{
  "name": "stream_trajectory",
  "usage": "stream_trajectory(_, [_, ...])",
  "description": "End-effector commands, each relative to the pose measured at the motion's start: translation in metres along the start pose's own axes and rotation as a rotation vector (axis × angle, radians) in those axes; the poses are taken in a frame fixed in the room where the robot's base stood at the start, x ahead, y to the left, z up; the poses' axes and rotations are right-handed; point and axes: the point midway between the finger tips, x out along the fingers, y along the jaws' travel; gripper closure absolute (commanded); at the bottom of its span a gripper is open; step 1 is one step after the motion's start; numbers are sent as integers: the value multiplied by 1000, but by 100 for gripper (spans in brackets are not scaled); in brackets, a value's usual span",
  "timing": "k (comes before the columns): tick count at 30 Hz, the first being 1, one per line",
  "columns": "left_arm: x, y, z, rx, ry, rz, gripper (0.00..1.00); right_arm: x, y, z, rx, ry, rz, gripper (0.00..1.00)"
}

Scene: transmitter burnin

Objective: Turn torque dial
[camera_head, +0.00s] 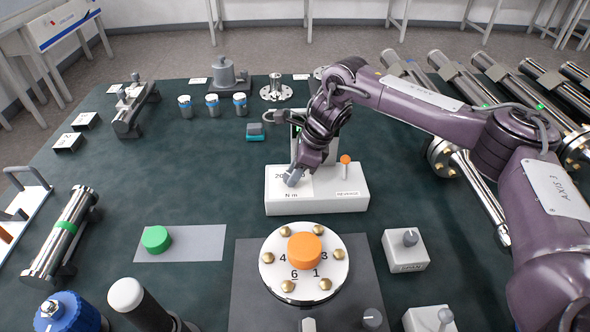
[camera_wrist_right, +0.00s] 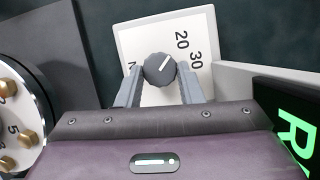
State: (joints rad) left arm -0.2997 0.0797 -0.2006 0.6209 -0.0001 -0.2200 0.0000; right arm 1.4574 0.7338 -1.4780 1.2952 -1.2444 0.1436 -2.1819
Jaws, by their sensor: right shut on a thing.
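The torque dial (camera_wrist_right: 160,67) is a dark grey round knob with a pale pointer line. It stands on a white plate (camera_wrist_right: 133,35) marked 20, 30 and part of an N. In the wrist view the two grey fingers of my right gripper (camera_wrist_right: 160,82) are on either side of the knob, shut on it. The pointer line slants to the upper right, toward the numbers. In the head view my right gripper (camera_head: 293,178) points down at the plate on the white box (camera_head: 317,206), and hides the dial. My left gripper is not in view.
A lever with an orange ball (camera_head: 345,160) stands on the same box, right of the gripper. A white disc (camera_head: 275,272) with brass bolts and an orange cap (camera_head: 304,250) lies in front. A small knob box (camera_head: 405,256) is at right.

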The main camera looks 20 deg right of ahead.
Motion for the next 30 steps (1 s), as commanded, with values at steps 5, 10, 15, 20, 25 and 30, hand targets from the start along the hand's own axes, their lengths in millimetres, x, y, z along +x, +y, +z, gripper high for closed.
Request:
stream_trajectory(5, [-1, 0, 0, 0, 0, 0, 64, -1, 0, 0, 24, 0, -10, 89])
stream_trajectory(10, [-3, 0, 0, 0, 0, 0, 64, -1, 1, 0, 92, 0, -39, 89])
stream_trajectory(15, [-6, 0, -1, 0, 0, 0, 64, -1, 3, 0, 208, 0, -86, 89])
stream_trajectory(20, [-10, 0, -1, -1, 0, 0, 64, -1, 4, 1, 345, -1, -143, 89])
stream_trajectory(25, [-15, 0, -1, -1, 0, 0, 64, -2, 6, 2, 495, -2, -205, 89])
stream_trajectory(30, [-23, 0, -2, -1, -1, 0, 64, -2, 7, 4, 643, -1, -267, 89])
